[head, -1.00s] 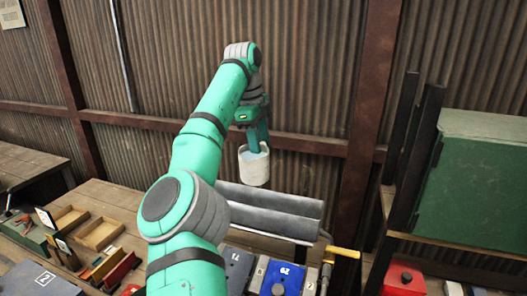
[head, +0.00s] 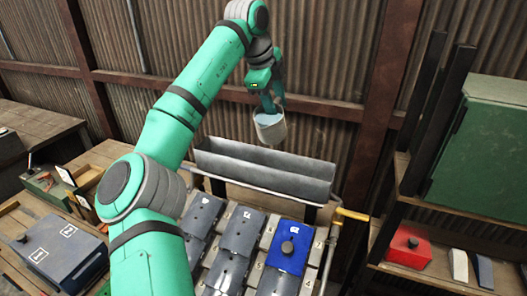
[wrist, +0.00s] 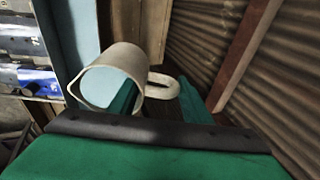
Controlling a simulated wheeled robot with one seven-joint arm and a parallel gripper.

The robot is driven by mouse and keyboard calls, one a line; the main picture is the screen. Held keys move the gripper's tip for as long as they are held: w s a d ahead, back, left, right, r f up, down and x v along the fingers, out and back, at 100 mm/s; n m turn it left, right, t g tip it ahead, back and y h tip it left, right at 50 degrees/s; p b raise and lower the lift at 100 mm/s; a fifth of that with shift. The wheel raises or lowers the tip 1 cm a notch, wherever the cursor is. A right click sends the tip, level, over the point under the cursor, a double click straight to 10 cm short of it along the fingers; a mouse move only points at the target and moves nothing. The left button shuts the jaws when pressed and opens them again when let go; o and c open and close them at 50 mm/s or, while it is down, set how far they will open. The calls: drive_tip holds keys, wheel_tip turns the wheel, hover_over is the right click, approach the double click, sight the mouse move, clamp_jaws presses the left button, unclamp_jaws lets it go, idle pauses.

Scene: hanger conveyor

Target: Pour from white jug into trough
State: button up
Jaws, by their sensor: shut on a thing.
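The white jug (head: 272,134) hangs from my gripper (head: 270,103) above the back edge of the long grey trough (head: 220,163) in the head view. The jug is nearly upright, with a slight tilt, and pale blue liquid shows inside its mouth. In the wrist view the jug (wrist: 124,60) shows its open mouth and looped handle. No stream of liquid shows.
Below the trough are grey panels (head: 243,232) and a blue panel (head: 288,246) with a knob. A yellow-ended pipe (head: 352,215) is at the trough's right. A shelf with a green cabinet (head: 490,150) and a red box (head: 409,248) stands right. A corrugated wall is close behind.

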drive_tip(key=shift+s+r+t, duration=0.1)
drive_tip(key=shift+r+t, duration=0.15)
drive_tip(key=shift+t, duration=0.15)
drive_tip(key=shift+s+r+t+h, duration=0.1)
drive_tip(key=shift+r+t+h, duration=0.3)
drive_tip(key=shift+t, duration=0.1)
drive_tip(key=shift+a, duration=0.15)
drive_tip(key=shift+s, duration=0.1)
drive_tip(key=shift+d+r+t, duration=0.2)
drive_tip(key=shift+t, duration=0.4)
drive_tip(key=shift+s+a+h, duration=0.1)
drive_tip(key=shift+h, duration=0.2)
idle(0.4)
drive_tip(key=shift+a+r+t, duration=0.15)
drive_tip(key=shift+r+t, duration=0.05)
drive_tip(key=shift+t, duration=0.3)
idle(0.3)
